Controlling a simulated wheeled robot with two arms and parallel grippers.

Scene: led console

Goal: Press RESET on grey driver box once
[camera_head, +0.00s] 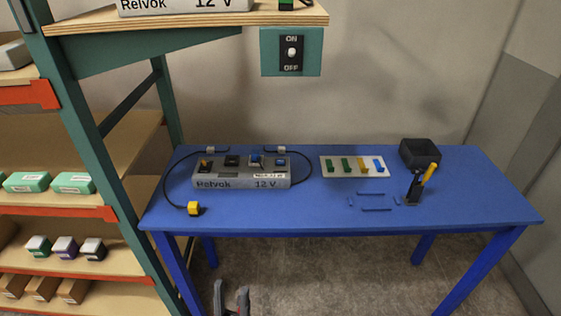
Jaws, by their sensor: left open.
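The grey driver box (238,183), marked "Relvok 12 V", sits on the left half of the blue table (330,213). Its top carries several small controls, among them a yellow-and-black one at the left, a dark one, and blue ones at the right. A small white label is near its right front edge. The lettering is too small to tell which control is RESET. My left gripper (231,298) is open and empty at the bottom edge of the view, below and in front of the table, well away from the box. My right gripper is not in view.
Black cables run from the box, one to a yellow plug (194,209). A white strip (343,167) with coloured pieces, a black bin (419,152) and a yellow-handled tool in a holder stand to the right. An ON/OFF switch panel (291,53) hangs above; shelving (95,130) is at left.

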